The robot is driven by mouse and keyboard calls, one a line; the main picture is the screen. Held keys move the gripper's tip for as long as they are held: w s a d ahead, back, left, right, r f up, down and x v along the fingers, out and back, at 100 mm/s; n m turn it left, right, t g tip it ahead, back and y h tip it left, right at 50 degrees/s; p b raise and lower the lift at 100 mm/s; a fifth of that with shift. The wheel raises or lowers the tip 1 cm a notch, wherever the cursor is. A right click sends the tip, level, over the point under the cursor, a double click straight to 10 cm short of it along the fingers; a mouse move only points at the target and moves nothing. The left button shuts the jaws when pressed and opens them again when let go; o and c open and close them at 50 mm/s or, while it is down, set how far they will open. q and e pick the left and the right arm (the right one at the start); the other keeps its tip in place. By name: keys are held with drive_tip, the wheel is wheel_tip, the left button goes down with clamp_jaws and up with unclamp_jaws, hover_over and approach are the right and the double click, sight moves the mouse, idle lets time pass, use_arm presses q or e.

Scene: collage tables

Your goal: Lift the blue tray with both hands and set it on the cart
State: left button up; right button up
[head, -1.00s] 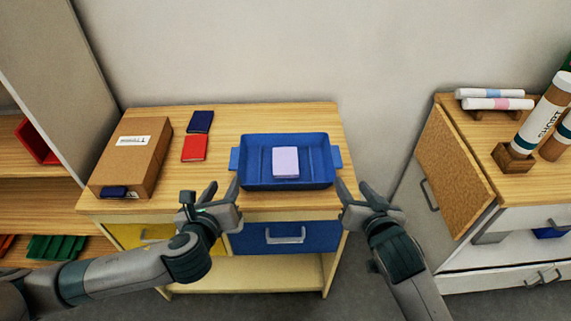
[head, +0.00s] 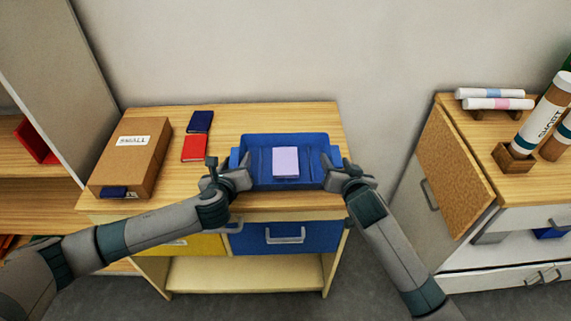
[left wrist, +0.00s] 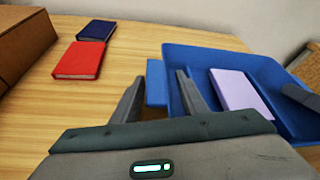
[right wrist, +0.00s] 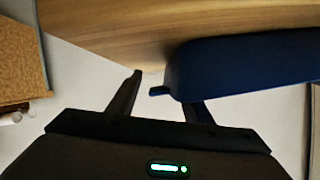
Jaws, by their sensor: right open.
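The blue tray (head: 288,139) sits level on the wooden table, with a lilac block (head: 286,162) inside it. My left gripper (head: 238,170) is at the tray's left end. In the left wrist view its fingers (left wrist: 158,88) stand apart, with the tray's left handle (left wrist: 156,82) between them. My right gripper (head: 341,172) is at the right end, open. In the right wrist view the right handle (right wrist: 159,91) shows between its spread fingers (right wrist: 165,88). The grippers hide both handles partly in the head view. I cannot make out a cart.
A brown box (head: 130,157), a red book (head: 194,148) and a dark blue book (head: 200,121) lie left of the tray on the table (head: 265,112). A cabinet (head: 510,185) with rolls and a corkboard (head: 452,160) stands at the right, across a gap.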

use_arm(q)
drive_tip(key=shift+w+f, duration=0.15)
drive_tip(key=shift+w, duration=0.2)
use_arm(e)
drive_tip(key=shift+w+f, duration=0.15)
drive_tip(key=shift+w, duration=0.2)
use_arm(q)
clamp_jaws()
use_arm(e)
drive_tip(key=shift+a, duration=0.1)
clamp_jaws()
use_arm(q)
drive_tip(key=shift+d, duration=0.1)
drive_tip(key=shift+r, duration=0.25)
use_arm(e)
drive_tip(key=shift+r, duration=0.25)
